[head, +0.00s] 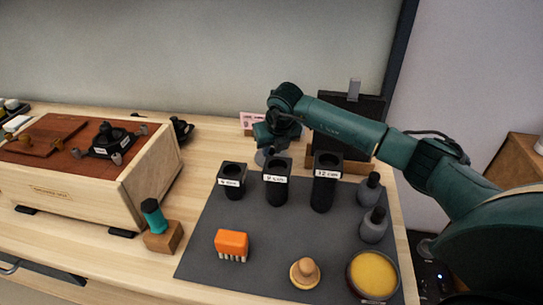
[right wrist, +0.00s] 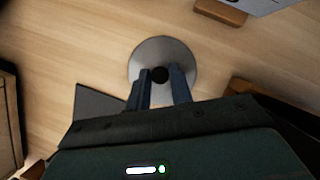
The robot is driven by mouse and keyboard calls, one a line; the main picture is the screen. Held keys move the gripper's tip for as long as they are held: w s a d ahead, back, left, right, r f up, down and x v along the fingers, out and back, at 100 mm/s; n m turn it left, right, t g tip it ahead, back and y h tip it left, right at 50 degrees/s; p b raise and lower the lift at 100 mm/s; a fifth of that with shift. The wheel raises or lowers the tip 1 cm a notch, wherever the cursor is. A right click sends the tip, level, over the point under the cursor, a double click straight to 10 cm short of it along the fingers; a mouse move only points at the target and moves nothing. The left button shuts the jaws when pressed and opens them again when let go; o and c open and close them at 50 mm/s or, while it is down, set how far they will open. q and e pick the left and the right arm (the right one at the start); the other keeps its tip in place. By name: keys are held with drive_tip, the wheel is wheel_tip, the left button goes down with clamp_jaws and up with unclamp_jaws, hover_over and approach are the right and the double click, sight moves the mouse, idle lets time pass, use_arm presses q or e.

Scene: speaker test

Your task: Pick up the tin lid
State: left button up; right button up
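The tin lid is a round grey metal disc (right wrist: 178,52) with a small black knob (right wrist: 159,74), lying on the wooden table. In the head view a grey part of the lid (head: 263,157) shows below my right gripper (head: 268,140), behind the black cups. In the right wrist view the two fingers of my right gripper (right wrist: 159,82) are apart, with the knob between their tips. A narrow gap shows on each side of the knob. My gripper hides the near part of the lid. My left gripper is not in view.
Black labelled cups (head: 276,178) stand on a dark mat (head: 205,240) close in front of the lid. The mat also holds an orange brush (head: 231,243), grey bottles (head: 374,226) and a yellow-filled tin (head: 373,275). A wooden box (head: 75,190) stands at the left.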

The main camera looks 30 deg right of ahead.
clamp_jaws()
